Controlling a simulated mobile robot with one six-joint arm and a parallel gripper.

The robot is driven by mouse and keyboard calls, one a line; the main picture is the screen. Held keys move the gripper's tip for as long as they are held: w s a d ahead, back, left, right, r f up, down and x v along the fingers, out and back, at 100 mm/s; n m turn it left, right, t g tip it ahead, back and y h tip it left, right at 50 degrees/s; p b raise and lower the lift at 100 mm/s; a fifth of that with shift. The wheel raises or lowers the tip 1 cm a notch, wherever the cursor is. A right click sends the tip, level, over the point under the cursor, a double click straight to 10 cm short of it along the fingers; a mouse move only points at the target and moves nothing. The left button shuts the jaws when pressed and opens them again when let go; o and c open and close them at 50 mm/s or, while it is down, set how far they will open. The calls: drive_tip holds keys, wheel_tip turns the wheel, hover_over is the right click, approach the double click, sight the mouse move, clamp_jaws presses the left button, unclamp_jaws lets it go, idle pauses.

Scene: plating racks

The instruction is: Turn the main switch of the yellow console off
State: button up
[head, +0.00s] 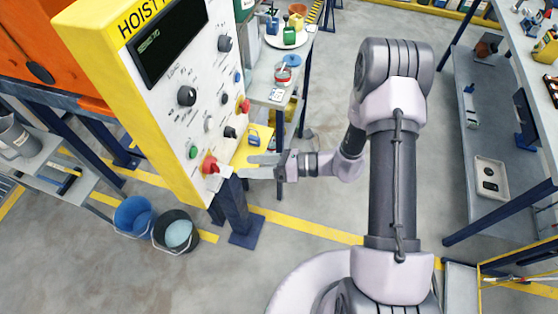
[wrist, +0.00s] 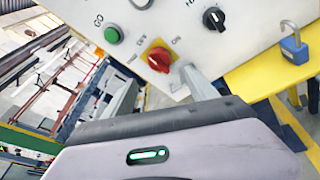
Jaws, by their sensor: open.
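The yellow console (head: 180,170) stands at the left of the head view, with a white panel facing my arm. A red rotary switch on a yellow plate (head: 209,165) sits at the panel's lower corner. The red switch (wrist: 159,60) also shows in the wrist view, with small ON and OFF-like lettering beside it. I cannot tell clearly which mark its handle points to. My gripper (head: 246,166) is open and empty, just right of the switch. In the wrist view its two fingers (wrist: 160,80) lie either side of the switch, apparently without touching it.
A green button (wrist: 113,35) and a black knob (wrist: 213,18) flank the switch. A blue padlock (wrist: 294,47) is at a yellow plate (wrist: 270,75). Another red-and-yellow control (head: 243,105) is higher up. Buckets (head: 175,234) stand below; open floor lies right.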

drive_tip(key=v, duration=0.7)
drive_tip(key=shift+d+p, duration=0.35)
drive_tip(key=shift+p, duration=0.05)
drive_tip(key=shift+s+r, duration=0.1)
drive_tip(key=shift+r, duration=0.05)
drive_tip(key=s+d+r+n+t+h+b, duration=0.1)
drive_tip(key=s+r+n+h+b, duration=0.3)
drive_tip(key=n, duration=0.7)
drive_tip(key=s+d+r+n+t+h+b, duration=0.2)
drive_tip(key=s+d+r+n+h+b, duration=0.2)
drive_tip(key=s+r+n+h, duration=0.5)
wheel_tip(320, 180, up, 4)
drive_tip(key=shift+s+d+f+n+h, duration=0.2)
drive_tip(key=shift+s+d+n+h, duration=0.1)
drive_tip(key=shift+s+n, duration=0.85)
